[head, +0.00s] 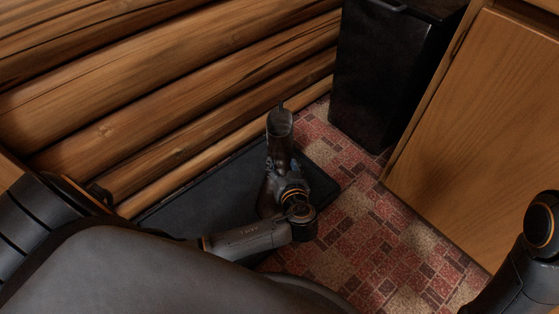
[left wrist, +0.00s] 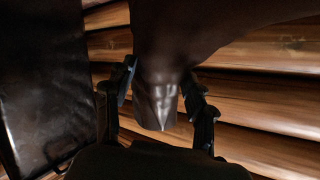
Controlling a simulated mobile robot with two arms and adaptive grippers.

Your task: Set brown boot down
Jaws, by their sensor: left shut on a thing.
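The dark brown boot (head: 280,128) is in the middle of the head view, its shaft opening upward. My left gripper (head: 281,170) is shut on the boot; the arm and wrist hide much of its lower part. In the left wrist view the boot (left wrist: 157,85) sits between the two fingers of the left gripper (left wrist: 162,92). The boot is over a black mat or tray (head: 200,205) on the floor by the log wall. I cannot tell whether its sole touches the mat. Only part of my right arm shows at the right edge; its gripper is out of view.
A log wall (head: 170,100) runs along the mat's back side. A black bin (head: 375,80) stands behind on the patterned red floor (head: 385,235); it also shows in the left wrist view (left wrist: 45,85). A wooden cabinet (head: 485,130) is at the right. Bare mat lies left of the boot.

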